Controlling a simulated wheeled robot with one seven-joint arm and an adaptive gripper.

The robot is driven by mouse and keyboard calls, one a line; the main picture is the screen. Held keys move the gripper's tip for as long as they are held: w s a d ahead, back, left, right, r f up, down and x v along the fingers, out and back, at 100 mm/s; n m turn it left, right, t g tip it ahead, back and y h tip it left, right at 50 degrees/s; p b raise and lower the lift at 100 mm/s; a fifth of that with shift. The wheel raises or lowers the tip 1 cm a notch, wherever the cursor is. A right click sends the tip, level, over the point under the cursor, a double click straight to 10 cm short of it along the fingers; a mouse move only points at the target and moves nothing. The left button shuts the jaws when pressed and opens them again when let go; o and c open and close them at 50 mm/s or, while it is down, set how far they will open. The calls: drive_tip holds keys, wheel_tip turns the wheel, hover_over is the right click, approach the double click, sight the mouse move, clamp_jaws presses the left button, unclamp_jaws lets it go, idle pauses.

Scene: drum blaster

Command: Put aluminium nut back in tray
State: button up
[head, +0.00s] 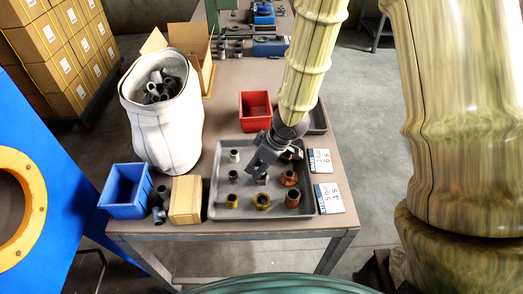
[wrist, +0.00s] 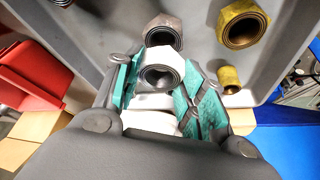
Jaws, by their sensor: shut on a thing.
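My gripper (wrist: 160,88) is shut on a pale silver hex nut, the aluminium nut (wrist: 165,66), with its teal-padded fingers on either side. The grey tray (wrist: 205,55) lies beneath and beyond it. In the head view, my gripper (head: 260,168) points down over the middle of the tray (head: 220,215). The held nut is largely hidden there by the fingers. Whether it touches the tray floor, I cannot tell. A dark nut (wrist: 163,29) stands just beyond it in the wrist view.
The tray holds several other fittings, including brass ones (head: 263,201) and copper ones (head: 292,198). A red bin (head: 255,111) stands behind the tray. A blue bin (head: 127,191), a cardboard box (head: 186,200) and a white sack (head: 165,125) stand to the left. Printed cards (head: 329,198) lie right.

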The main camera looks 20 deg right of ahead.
drive_tip(key=w+d, duration=0.1)
drive_tip(key=w, duration=0.1)
drive_tip(key=w+d+p, duration=0.1)
drive_tip(key=w, duration=0.2)
drive_tip(key=w+d+p, duration=0.1)
drive_tip(key=w, duration=0.1)
drive_tip(key=shift+w+f, duration=0.15)
drive_tip(key=shift+f, duration=0.2)
drive_tip(key=shift+w+p, duration=0.1)
drive_tip(key=shift+p, duration=0.25)
drive_tip(key=shift+w+d, duration=0.15)
drive_tip(key=shift+w, duration=0.05)
drive_tip(key=shift+w+f, duration=0.1)
drive_tip(key=shift+f, duration=1.7)
drive_tip(key=shift+f, duration=0.15)
drive_tip(key=o, duration=1)
